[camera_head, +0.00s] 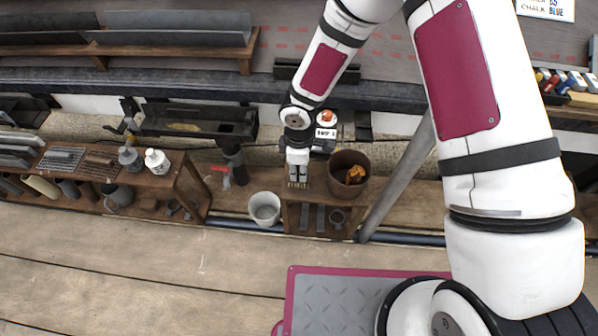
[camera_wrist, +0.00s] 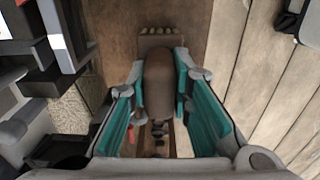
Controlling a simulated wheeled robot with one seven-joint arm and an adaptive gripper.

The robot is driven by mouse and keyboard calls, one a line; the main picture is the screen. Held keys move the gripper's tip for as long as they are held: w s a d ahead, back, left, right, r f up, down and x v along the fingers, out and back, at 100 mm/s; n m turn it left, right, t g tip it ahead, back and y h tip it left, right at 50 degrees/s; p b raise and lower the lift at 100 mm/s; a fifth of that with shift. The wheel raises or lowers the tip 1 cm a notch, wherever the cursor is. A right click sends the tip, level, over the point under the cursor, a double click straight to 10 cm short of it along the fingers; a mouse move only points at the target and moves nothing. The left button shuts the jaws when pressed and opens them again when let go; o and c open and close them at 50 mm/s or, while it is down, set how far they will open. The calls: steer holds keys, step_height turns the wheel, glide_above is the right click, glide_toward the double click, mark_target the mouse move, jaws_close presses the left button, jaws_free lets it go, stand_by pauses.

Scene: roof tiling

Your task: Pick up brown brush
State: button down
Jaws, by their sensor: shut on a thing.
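The brown brush (camera_wrist: 158,80) lies between the teal-lined fingers of my gripper (camera_wrist: 158,95) in the wrist view. Its rounded handle points toward the palm, and its wide head with a row of pale bristle tufts shows beyond the fingertips. My gripper is shut on the handle. In the head view my gripper (camera_head: 298,172) is over the left part of a small wooden stand (camera_head: 320,196). Only a small bit of the brush shows below the fingers there. Whether the brush touches the stand top is hard to tell.
A brown pot (camera_head: 348,174) with an orange-brown item stands right of my gripper. A white bucket (camera_head: 264,208) is on the floor to the left. A wooden shelf (camera_head: 180,172) holds bottles and tiles further left. A grey pipe (camera_head: 397,185) slants by the stand's right. Open floor lies in front.

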steer(key=shift+r+p, duration=0.6)
steer(key=shift+r, duration=0.35)
step_height(320, 180, up, 2)
steer(key=shift+r+p, duration=0.1)
steer(key=shift+p, duration=0.5)
steer(key=s+a+b, duration=0.1)
steer(key=s+a, duration=0.2)
steer(key=s, duration=1.2)
steer(key=shift+s+r, duration=0.35)
steer(key=shift+r, duration=0.1)
